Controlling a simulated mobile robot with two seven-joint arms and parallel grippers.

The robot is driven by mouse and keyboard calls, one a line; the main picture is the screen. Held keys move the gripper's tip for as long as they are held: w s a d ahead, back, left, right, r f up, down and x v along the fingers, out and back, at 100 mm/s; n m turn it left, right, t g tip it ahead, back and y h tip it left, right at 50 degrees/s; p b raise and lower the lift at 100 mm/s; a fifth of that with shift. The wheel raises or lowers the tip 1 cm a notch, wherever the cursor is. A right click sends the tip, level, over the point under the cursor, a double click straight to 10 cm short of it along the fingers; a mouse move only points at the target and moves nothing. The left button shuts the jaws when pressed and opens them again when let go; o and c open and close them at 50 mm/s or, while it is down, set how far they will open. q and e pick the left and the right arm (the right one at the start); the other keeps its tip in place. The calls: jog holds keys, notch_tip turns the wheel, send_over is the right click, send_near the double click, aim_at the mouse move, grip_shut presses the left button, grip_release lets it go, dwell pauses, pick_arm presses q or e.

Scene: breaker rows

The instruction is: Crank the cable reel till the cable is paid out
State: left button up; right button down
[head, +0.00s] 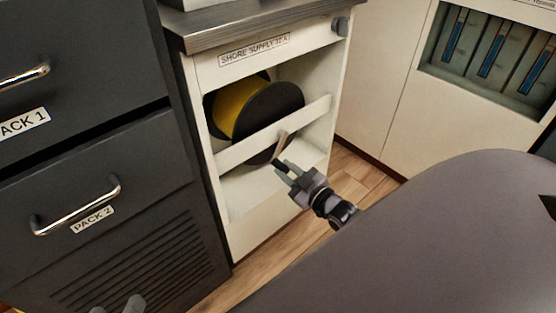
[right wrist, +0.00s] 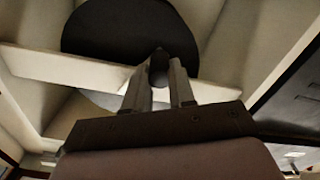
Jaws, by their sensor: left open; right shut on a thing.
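The cable reel (head: 285,103) has black flanges and yellow cable (head: 233,105) wound on it. It sits in an open white cabinet labelled "SHORE SUPPLY 32 A". A pale crank arm (head: 281,146) shows in front of the reel, by the white crossbar. My right gripper (head: 281,167) is at the crank's lower end, shut on its dark handle (right wrist: 158,66), which stands between the fingers in the right wrist view. The black flange (right wrist: 125,30) fills the space behind. My left gripper (head: 116,306) is open and empty at the bottom left edge, mostly out of frame.
The white crossbar (head: 235,150) runs across the cabinet front. A grey round fitting (head: 340,26) is at its upper right corner. Dark drawers with metal handles (head: 78,207) stand at the left. A panel with blue-striped slots (head: 490,55) is at the right. Wooden floor lies between.

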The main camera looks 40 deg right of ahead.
jog(key=d+r+n, duration=0.2)
jog(key=d+n, duration=0.4)
jog(key=n, duration=0.5)
jog(key=d+r+n+b, duration=0.1)
jog(key=d+r+n, duration=0.2)
jog(key=d+n, duration=0.3)
jog(key=shift+w+n, duration=0.45)
jog(key=shift+n, duration=1.95)
jog(key=c, duration=0.9)
grip_release()
jog(key=shift+r, duration=0.1)
jog(key=shift+c, duration=0.2)
